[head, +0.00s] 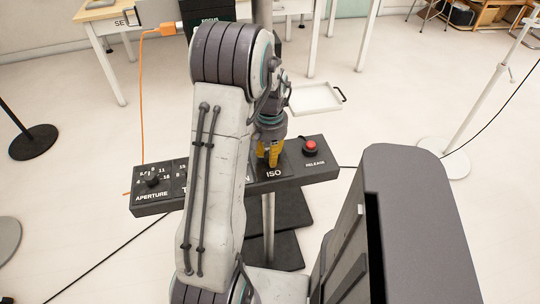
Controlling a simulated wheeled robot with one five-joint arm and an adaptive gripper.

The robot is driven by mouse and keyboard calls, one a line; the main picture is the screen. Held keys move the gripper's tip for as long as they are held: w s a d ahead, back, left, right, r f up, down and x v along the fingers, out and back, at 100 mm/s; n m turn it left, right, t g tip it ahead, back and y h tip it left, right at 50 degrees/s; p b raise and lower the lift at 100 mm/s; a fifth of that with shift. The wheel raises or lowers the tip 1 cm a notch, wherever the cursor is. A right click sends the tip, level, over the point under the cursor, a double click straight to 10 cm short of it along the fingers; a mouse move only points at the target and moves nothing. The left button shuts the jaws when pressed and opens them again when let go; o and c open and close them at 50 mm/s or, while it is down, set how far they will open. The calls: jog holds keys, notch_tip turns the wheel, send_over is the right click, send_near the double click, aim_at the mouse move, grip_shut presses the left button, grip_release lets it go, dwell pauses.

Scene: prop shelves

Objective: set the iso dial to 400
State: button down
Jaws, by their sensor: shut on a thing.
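A dark control panel (325,174) stands on a post in the middle of the head view. Its ISO section is marked by a white ISO label (274,174). My gripper (268,160) has yellow fingers that point down at the ISO section, just above the label. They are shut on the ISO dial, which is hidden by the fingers. Its pointer and setting cannot be read.
The aperture dial (153,179) is at the panel's left end. A red release button (310,146) is close to the right of my gripper. My arm covers the panel's middle. A white tray (316,109) and a table (123,15) are behind.

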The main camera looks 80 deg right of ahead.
jog(key=m, duration=0.5)
jog(key=shift+d+b, duration=0.2)
jog(key=shift+b, duration=0.15)
jog(key=shift+s+r, duration=0.1)
dwell(0.3)
jog(key=c, duration=1.1)
grip_release()
jog(key=shift+s+d, duration=0.1)
jog(key=shift+o, duration=1)
notch_tip(320, 180, up, 12)
